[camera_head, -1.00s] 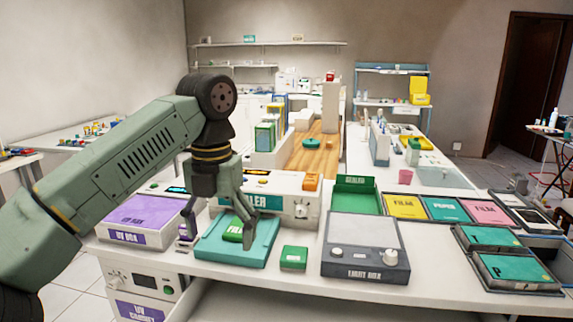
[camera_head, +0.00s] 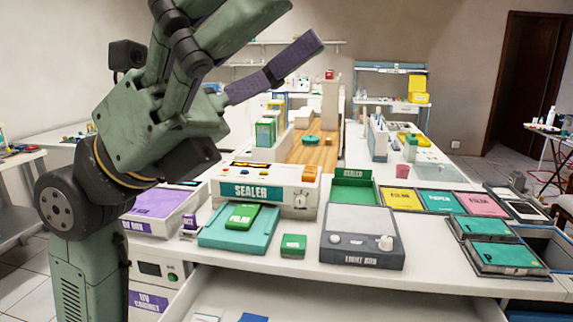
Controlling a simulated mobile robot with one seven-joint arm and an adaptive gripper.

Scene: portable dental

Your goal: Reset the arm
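My arm stands raised at the left of the head view, folded upward close to the camera. My gripper (camera_head: 255,45) is high above the counter, its fingers pointing up and to the right, with one finger spread away from the others. It looks open, with nothing between the fingers. The green film packet (camera_head: 241,216) lies on the teal tray (camera_head: 215,238) in front of the sealer (camera_head: 290,192). My arm hides part of the UV box (camera_head: 152,204) and the back left of the room.
A small green box (camera_head: 293,245) and the grey light box (camera_head: 362,245) stand on the white counter. A green sealed bin (camera_head: 354,190) and trays of yellow, teal and pink film and paper (camera_head: 435,202) lie to the right. An open drawer (camera_head: 250,300) shows below the counter.

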